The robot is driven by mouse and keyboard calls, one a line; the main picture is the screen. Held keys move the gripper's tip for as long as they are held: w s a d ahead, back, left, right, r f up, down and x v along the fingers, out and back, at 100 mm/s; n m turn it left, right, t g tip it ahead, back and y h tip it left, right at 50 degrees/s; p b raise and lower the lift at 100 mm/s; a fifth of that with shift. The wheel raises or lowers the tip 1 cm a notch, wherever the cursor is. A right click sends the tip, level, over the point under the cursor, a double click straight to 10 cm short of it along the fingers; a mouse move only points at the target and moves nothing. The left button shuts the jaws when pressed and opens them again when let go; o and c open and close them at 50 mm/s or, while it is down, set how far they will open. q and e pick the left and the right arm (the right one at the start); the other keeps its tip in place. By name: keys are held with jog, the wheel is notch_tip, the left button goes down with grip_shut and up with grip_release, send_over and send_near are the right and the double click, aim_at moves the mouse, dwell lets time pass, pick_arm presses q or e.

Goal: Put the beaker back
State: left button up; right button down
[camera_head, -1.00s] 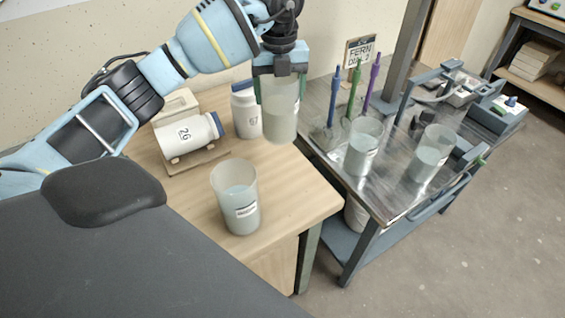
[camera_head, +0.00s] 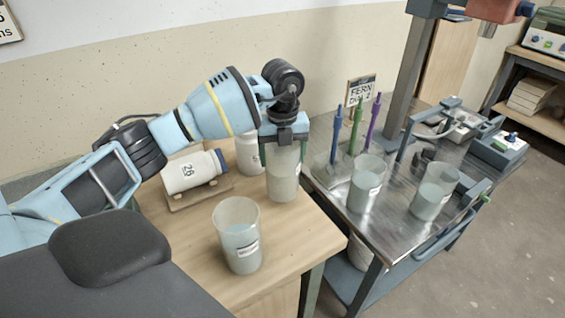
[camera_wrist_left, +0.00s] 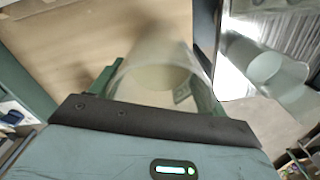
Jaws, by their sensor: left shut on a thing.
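My left gripper (camera_head: 284,138) is shut on a translucent beaker (camera_head: 283,180) with greyish contents. The beaker hangs upright below it over the right part of the wooden table (camera_head: 185,240), near the table's right edge. I cannot tell whether its base touches the wood. In the left wrist view the same beaker (camera_wrist_left: 160,75) sits between the green fingers. A second beaker (camera_head: 238,240) with a label stands on the wooden table, nearer to me. Two more beakers stand on the metal cart, one at its left (camera_head: 365,185) and one at its right (camera_head: 433,192). My right gripper is not in view.
A white jar marked 26 (camera_head: 190,172) lies on a wooden cradle, and another white jar (camera_head: 248,155) stands behind the held beaker. The metal cart (camera_head: 385,235) holds green, blue and purple tools and a "FERN" sign (camera_head: 360,88). A gap separates table and cart.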

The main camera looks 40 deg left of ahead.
pick_arm(q)
jog(key=shift+f, duration=1.35)
jog(key=o, duration=1.9)
jog(key=shift+f, duration=0.1)
notch_tip(320, 180, up, 12)
jog(key=shift+r, duration=0.2)
jog(key=shift+f, duration=0.15)
